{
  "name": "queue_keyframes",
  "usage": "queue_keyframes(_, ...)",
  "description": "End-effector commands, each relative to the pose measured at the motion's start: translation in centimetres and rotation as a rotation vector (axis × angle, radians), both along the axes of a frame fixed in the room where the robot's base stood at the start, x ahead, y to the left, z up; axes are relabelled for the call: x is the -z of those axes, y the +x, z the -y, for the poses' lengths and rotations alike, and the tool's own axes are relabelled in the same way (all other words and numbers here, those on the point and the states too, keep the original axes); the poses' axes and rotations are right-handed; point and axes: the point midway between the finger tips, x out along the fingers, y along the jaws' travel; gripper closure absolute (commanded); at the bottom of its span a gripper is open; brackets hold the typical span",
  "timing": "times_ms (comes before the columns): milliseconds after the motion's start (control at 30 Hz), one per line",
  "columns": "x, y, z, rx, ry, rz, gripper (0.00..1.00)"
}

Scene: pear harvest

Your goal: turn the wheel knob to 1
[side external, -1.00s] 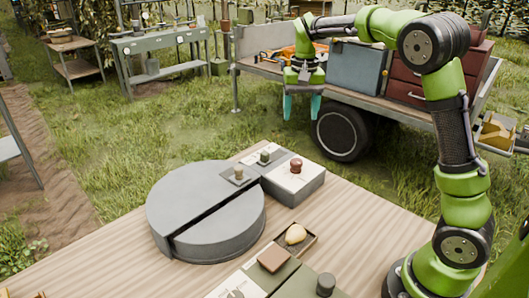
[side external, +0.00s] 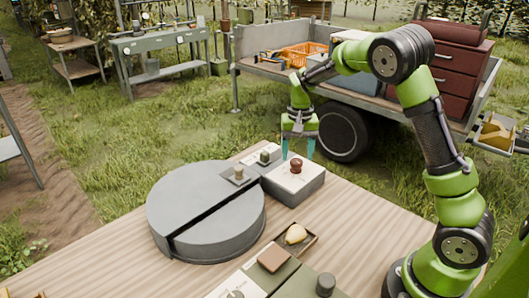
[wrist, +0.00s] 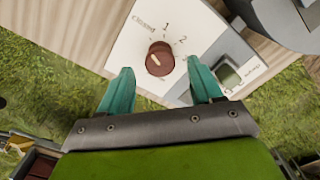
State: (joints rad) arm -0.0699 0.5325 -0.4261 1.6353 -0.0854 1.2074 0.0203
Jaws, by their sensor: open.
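The wheel knob (side external: 296,166) is a small red-brown knob on the pale top of a grey box (side external: 300,190). In the wrist view the knob (wrist: 160,63) has a pale pointer mark, with a worn word and the numbers 1 and 2 printed around it. The mark appears turned toward the word's side, left of the 1; its exact direction is hard to tell. My gripper (side external: 298,153) is open and empty above the knob, pointing down. In the wrist view its teal fingertips (wrist: 159,72) lie either side of the knob, apart from it.
A grey split disc (side external: 205,220) stands left of the box, close to it. A second small switch (wrist: 229,75) sits beside the knob's panel. A small tray (side external: 310,241) with a yellowish fruit and a panel with a brown block (side external: 274,259) lie nearer on the wooden table.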

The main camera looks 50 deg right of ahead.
Motion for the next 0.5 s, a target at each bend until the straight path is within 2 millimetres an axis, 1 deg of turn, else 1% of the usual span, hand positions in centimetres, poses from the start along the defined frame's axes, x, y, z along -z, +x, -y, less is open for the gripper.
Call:
queue_keyframes(33,0.7,0.0,0.0,0.001,0.001,-0.003,0.35)
queue_keyframes(200,2.0,0.0,0.0,0.001,0.001,-0.001,0.35)
queue_keyframes(500,2.3,0.0,0.0,0.001,0.001,0.001,0.35)
